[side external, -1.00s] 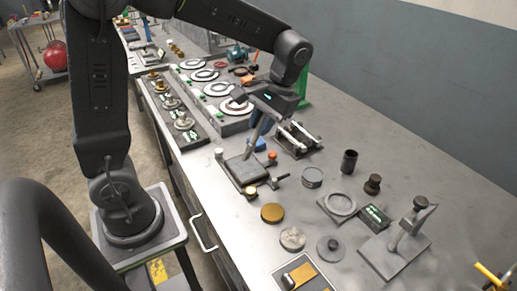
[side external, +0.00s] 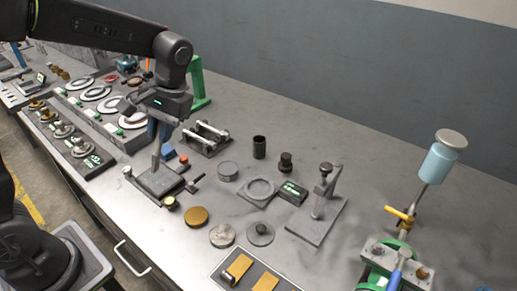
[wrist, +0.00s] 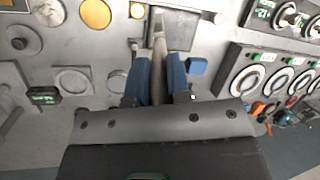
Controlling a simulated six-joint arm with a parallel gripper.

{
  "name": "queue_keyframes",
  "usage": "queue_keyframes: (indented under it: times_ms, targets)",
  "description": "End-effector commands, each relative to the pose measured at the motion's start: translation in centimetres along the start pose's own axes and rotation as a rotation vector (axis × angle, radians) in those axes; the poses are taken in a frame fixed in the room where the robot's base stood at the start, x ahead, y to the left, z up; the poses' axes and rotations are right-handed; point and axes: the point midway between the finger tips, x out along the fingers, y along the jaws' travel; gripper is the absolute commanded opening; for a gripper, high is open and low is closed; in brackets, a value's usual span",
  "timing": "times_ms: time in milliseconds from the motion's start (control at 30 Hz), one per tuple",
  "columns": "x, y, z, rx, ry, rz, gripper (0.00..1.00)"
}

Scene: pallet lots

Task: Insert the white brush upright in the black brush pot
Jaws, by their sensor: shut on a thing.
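My gripper (side external: 160,130) has blue fingers and points down above a dark flat fixture (side external: 158,184) near the bench's front edge. It is shut on a slim, pale grey-white thing, which I take as the white brush (side external: 156,158). The brush stands nearly upright, its lower end at or just above the fixture; contact is unclear. In the wrist view the brush (wrist: 158,70) runs between the fingers (wrist: 156,85). A black open cylinder, likely the black brush pot (side external: 259,147), stands upright on the bench to the right of my gripper, well apart from it.
A rack with silver rods (side external: 207,137) lies between gripper and pot. A grey tin (side external: 228,171), a ring plate (side external: 258,190), a dark knobbed weight (side external: 285,162) and a grey stand (side external: 322,195) surround the pot. Gauges line the left. Behind the pot, the bench is clear.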

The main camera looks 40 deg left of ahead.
Motion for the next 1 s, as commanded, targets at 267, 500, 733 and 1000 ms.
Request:
queue_keyframes:
  times_ms: [267,500,733,1000]
  targets:
    - [0.0,0.0,0.0,0.0,0.0,0.0,0.0]
    - [-1.9,1.5,-2.9,0.031,0.024,0.027,0.0]
    - [-5.9,4.9,-9.1,0.114,0.086,0.088,0.0]
    - [-9.6,9.1,-15.4,0.228,0.167,0.159,0.0]
